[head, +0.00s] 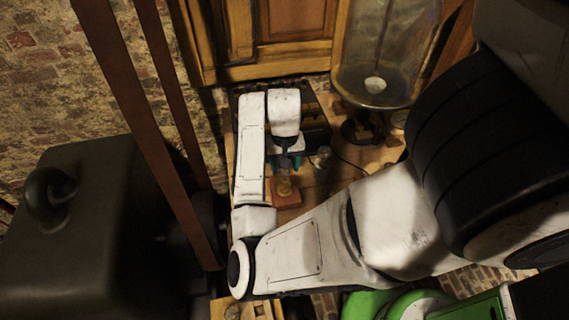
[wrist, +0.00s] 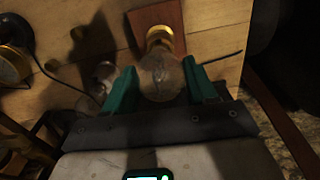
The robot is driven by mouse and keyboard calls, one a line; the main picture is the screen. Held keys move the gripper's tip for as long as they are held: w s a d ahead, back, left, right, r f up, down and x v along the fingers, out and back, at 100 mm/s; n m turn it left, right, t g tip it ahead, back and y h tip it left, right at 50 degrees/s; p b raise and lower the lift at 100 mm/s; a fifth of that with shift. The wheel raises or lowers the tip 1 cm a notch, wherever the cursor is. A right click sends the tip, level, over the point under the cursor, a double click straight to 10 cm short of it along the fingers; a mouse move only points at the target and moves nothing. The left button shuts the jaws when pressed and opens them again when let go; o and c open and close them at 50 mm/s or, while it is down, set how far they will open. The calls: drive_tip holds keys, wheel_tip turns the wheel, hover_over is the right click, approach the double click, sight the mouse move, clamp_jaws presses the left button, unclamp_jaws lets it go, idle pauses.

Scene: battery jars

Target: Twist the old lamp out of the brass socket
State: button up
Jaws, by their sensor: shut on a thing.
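The clear glass lamp (wrist: 160,76) sits between the teal fingertips of my gripper (wrist: 163,88) in the wrist view, and the gripper is shut on it. The lamp's neck meets the brass socket (wrist: 160,37); whether its thread is still engaged cannot be seen. The socket stands on a reddish-brown wooden block (wrist: 153,14). In the head view my gripper (head: 285,162) points down over the brass socket (head: 284,187) and the block (head: 287,200); the lamp is mostly hidden there. A second clear lamp (wrist: 103,73) lies beside my gripper, apart from it.
A wooden bench (head: 345,176) carries these things. A large glass jar (head: 385,50) stands at the back right, with a dark round object (head: 361,127) below it. A dark wire (wrist: 65,82) crosses the bench. A dark ringed weight (head: 75,240) and brown straps (head: 128,95) are at left.

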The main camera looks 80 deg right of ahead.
drive_tip(key=shift+n, duration=1)
drive_tip(key=shift+s+n, duration=0.15)
drive_tip(key=shift+n, duration=0.95)
drive_tip(key=n, duration=0.3)
drive_tip(key=shift+r, duration=0.1)
drive_tip(key=shift+w+r, duration=0.2)
drive_tip(key=shift+r, duration=0.5)
drive_tip(key=shift+r, duration=0.45)
drive_tip(key=shift+r, duration=2.45)
